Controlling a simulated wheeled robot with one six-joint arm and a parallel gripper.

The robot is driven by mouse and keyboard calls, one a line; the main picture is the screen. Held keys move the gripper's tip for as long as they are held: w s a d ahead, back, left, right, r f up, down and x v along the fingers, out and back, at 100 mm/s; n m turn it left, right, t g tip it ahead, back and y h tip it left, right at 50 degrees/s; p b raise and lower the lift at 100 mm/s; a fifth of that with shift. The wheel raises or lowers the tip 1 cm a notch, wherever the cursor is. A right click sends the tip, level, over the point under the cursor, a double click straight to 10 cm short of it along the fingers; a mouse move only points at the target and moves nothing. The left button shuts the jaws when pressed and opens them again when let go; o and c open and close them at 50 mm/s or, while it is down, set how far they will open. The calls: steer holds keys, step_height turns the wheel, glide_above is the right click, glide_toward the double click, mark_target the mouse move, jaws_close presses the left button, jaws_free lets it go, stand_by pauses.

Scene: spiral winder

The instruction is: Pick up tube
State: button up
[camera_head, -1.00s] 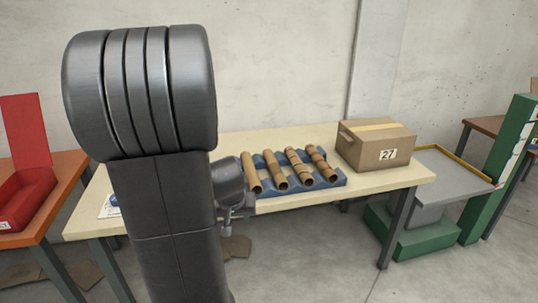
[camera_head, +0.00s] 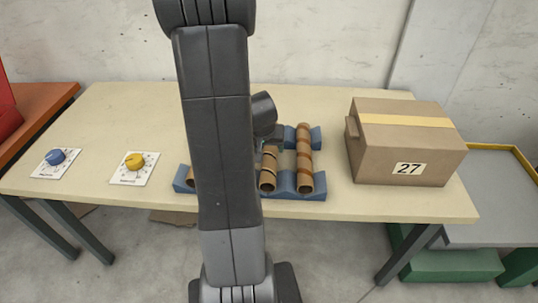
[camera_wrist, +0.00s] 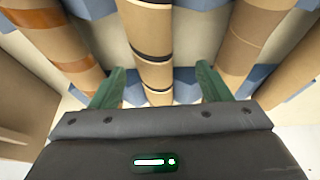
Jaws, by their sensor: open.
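Several brown cardboard tubes lie side by side in a blue notched rack (camera_head: 286,183) on the table. In the wrist view, a tube with black bands (camera_wrist: 152,45) runs between the two green fingers of my open gripper (camera_wrist: 160,72), one finger on each side, with gaps showing. This banded tube (camera_head: 268,180) also shows in the head view. A tube with orange-brown bands (camera_head: 304,160) lies to its right there, and on the left in the wrist view (camera_wrist: 52,35). A plainer tube (camera_wrist: 255,35) lies on the right in the wrist view. My arm hides other tubes in the head view.
A cardboard box marked 27 (camera_head: 405,145) stands on the table right of the rack. A blue dial (camera_head: 56,157) and a yellow dial (camera_head: 134,162) sit on cards at the left. The tabletop behind the rack is clear.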

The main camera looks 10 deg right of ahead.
mark_target(270, 150)
steer(key=x, duration=0.2)
steer(key=d+b+x, duration=0.1)
steer(key=x, duration=0.2)
steer(key=c, duration=1.1)
